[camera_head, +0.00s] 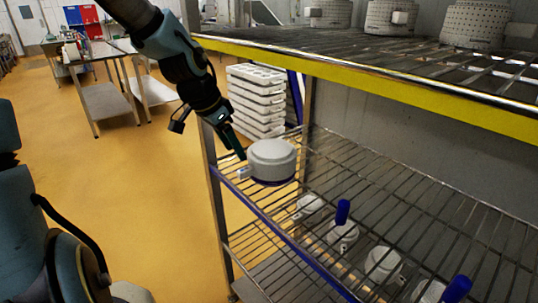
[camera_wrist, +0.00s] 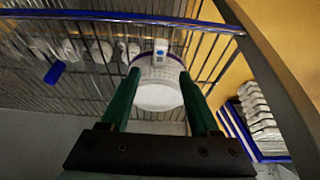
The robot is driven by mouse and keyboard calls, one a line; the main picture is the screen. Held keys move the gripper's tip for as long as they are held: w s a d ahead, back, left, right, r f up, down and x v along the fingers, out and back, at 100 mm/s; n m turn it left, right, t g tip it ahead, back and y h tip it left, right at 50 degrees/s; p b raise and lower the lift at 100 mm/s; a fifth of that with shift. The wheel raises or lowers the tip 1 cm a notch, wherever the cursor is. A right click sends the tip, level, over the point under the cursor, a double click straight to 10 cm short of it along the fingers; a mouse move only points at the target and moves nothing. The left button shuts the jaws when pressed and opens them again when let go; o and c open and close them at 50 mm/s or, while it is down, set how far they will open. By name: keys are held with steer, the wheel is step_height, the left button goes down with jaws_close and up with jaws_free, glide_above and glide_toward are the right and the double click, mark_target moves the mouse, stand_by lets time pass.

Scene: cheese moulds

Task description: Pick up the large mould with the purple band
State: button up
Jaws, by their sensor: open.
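The large mould with the purple band (camera_head: 271,160) is a white-grey round mould on the wire shelf, near its left front corner. Its dark purple band shows low around the body, and a small white block sticks out at its left side. In the wrist view the mould (camera_wrist: 158,88) lies between the two green fingers, its white block and blue mark at the top. My gripper (camera_head: 240,152) is open and comes down from the upper left, close to the mould's left rear side. In the wrist view the fingers of my gripper (camera_wrist: 158,85) flank the mould; I cannot tell whether they touch it.
Several smaller white moulds (camera_head: 383,263) and blue objects (camera_head: 342,212) are at or below the wire shelf to the right. A yellow-edged upper shelf (camera_head: 400,85) with perforated moulds overhangs it. A rack post (camera_head: 212,185) stands just left. Stacked white trays (camera_head: 257,98) are behind.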

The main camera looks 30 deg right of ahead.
mark_target(246, 168)
steer(key=shift+x, duration=5.1)
steer(key=shift+a, duration=0.1)
jaws_close()
